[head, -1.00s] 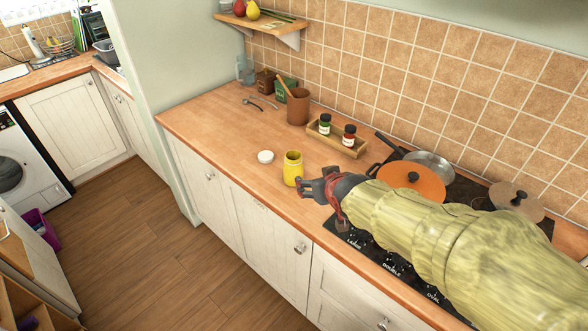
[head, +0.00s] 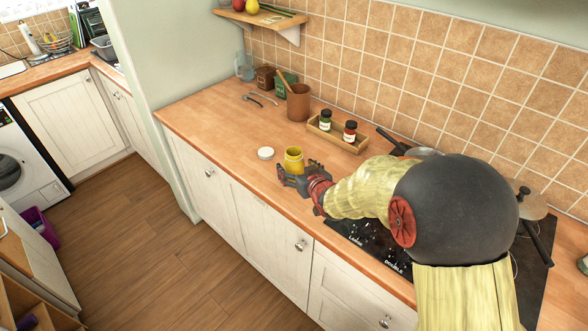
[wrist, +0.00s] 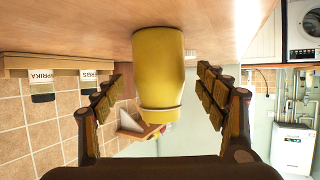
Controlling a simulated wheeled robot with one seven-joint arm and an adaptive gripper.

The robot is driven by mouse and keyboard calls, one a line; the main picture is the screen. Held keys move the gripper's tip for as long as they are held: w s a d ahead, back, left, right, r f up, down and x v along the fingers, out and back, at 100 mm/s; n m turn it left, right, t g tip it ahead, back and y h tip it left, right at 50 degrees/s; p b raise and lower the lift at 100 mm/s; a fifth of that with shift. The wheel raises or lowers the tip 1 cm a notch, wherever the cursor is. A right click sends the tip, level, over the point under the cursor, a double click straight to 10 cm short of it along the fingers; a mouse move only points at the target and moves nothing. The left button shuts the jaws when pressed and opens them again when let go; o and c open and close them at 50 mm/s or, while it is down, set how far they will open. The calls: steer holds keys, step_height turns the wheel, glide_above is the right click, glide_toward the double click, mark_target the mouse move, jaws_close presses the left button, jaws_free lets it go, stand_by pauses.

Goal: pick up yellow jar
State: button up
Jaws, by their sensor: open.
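In the wrist view, which is upside down, the jar (wrist: 158,75) sits between the two spread fingers. My gripper (head: 294,177) is open at the jar, and its fingers partly hide the jar's lower part in the head view. In the wrist view my gripper (wrist: 165,108) shows a gap between each finger and the jar. The gripper appears low, close to the counter.
A white lid (head: 265,153) lies left of the jar. A wooden tray (head: 338,138) with two spice jars, a brown utensil pot (head: 298,102) and small tools (head: 262,98) lie further back. The hob (head: 370,245) is to the right, under my arm. The counter's left front is clear.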

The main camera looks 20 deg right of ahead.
mark_target(297, 167)
steer(key=shift+b+x, duration=0.35)
steer(key=shift+x, duration=1.25)
steer(key=shift+c, duration=1.3)
steer(key=c, duration=1.1)
